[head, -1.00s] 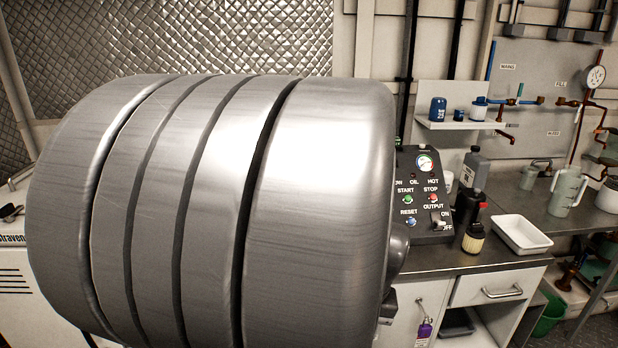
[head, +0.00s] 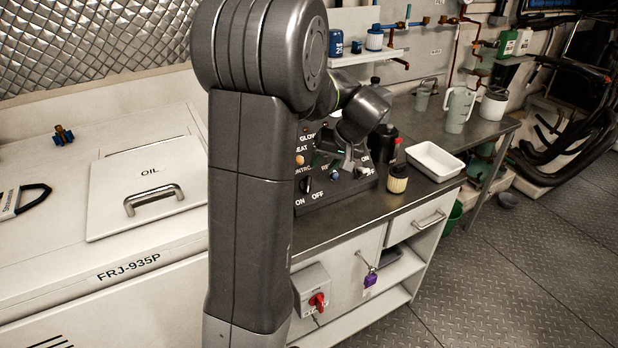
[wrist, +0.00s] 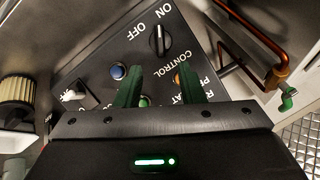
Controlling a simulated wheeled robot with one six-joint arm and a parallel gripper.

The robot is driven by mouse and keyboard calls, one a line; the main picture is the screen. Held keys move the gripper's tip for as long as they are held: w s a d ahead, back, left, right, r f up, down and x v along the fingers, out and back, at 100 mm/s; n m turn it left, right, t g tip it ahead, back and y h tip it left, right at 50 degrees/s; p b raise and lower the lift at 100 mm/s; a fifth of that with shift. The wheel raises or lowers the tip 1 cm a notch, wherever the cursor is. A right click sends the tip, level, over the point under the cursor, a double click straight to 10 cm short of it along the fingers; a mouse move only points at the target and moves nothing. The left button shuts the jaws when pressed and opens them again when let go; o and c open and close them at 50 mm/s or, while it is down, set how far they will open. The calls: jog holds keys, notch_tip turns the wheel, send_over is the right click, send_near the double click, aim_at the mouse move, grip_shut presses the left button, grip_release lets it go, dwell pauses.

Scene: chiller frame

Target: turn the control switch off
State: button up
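The control switch (wrist: 160,41) is a black rotary knob on the dark sloped panel, next to the word CONTROL in the wrist view. Its pale line runs nearly upright there, toward ON rather than OFF. In the head view the knob (head: 306,186) shows just right of my arm, above the ON and OFF labels. My gripper (wrist: 160,84) has two green fingers spread apart with nothing between them. The knob appears between and beyond the fingertips, apart from them. In the head view my gripper (head: 350,163) hangs over the panel, right of the knob, hiding some of it.
A blue button (wrist: 118,71) and an orange light (wrist: 177,79) lie close to the fingers. A toggle switch (wrist: 73,95) is at the panel's left. A filter (head: 397,179) and a white tray (head: 434,158) stand on the bench.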

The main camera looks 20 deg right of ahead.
aim_at(309, 182)
jog(key=p+x, duration=0.1)
jog(key=x, duration=0.8)
jog(key=shift+w+a+f, duration=0.1)
jog(key=shift+w+f, duration=0.05)
jog(key=shift+f, duration=0.15)
jog(key=shift+c, duration=0.3)
grip_shut()
